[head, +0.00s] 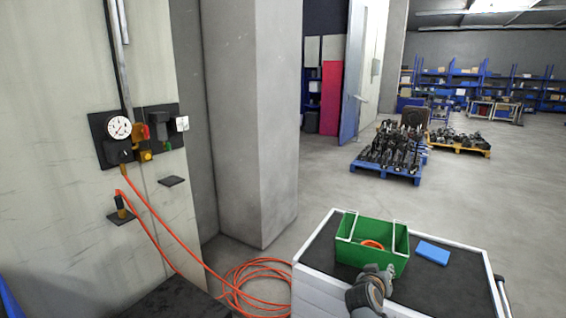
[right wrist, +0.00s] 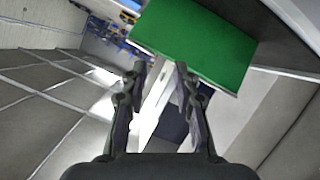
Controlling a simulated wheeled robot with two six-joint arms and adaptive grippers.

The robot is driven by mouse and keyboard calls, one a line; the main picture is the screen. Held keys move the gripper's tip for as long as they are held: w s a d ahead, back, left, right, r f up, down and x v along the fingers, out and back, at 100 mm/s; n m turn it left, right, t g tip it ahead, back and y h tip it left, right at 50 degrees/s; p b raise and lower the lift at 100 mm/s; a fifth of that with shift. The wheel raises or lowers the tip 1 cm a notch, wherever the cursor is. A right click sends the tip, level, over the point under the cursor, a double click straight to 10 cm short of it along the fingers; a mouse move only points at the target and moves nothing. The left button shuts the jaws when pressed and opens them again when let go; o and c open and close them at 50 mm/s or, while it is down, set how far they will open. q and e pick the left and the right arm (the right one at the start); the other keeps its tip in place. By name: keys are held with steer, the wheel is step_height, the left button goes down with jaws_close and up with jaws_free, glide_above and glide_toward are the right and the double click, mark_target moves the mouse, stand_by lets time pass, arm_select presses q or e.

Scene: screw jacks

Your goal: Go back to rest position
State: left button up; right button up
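My right gripper (head: 387,272) is at the near side of a green crate (head: 392,262) on the dark-topped white cabinet. The fingers also show in the right wrist view (right wrist: 160,70), where they stand apart with nothing held between them. The green crate fills the upper part of that view (right wrist: 200,42), just beyond the fingertips. I cannot tell whether the gripper touches the crate. An orange ring-shaped thing (head: 373,245) lies inside the crate. My left gripper is not in view.
A blue flat block (head: 432,253) lies right of the crate on the cabinet (head: 455,290). An orange hose (head: 262,282) coils on the floor beside the cabinet and runs to a wall-mounted gauge panel (head: 118,127). A concrete pillar (head: 255,120) stands behind. Loaded pallets (head: 385,171) stand farther back.

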steer(key=s+f+g+y, duration=0.2)
steer(key=s+f, duration=0.4)
steer(key=s, duration=0.5)
steer(key=s+f+g+y, duration=0.25)
steer(key=s+f, duration=0.25)
steer(key=s, duration=0.5)
steer(key=s+a+n+g+y, duration=0.3)
steer(key=s+a, duration=0.2)
steer(key=s, duration=0.7)
step_height(320, 180, down, 25)
steer(key=s+d+g, duration=0.1)
steer(key=d, duration=0.2)
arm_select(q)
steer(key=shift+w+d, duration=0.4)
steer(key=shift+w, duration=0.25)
arm_select(e)
steer(key=s+d+f+m+g, duration=0.1)
steer(key=s+f, duration=1.7)
steer(key=s, duration=0.2)
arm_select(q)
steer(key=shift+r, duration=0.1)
arm_select(e)
steer(key=shift+f, duration=0.1)
